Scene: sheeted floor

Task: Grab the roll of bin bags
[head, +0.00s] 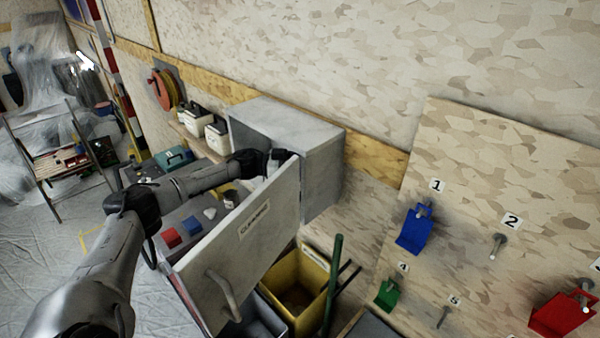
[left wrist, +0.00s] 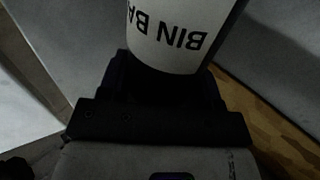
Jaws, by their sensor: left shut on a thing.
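The roll of bin bags (left wrist: 178,32) is white with black lettering that reads "BIN BA", and it fills the top middle of the left wrist view. My left gripper (left wrist: 165,72) is shut on it, with the dark fingers at its lower end. In the head view my left gripper (head: 277,156) is at the open front of the grey cabinet (head: 322,170), behind the top of its open door (head: 240,255). The door hides most of the roll there. My right gripper is not in view.
The door, labelled "CLEANING", stands open close to my left arm. A yellow bin (head: 305,272) and a green pole (head: 333,285) stand below it. White canisters (head: 217,137) sit on a shelf left of the cabinet. A numbered hook board (head: 480,210) is at right.

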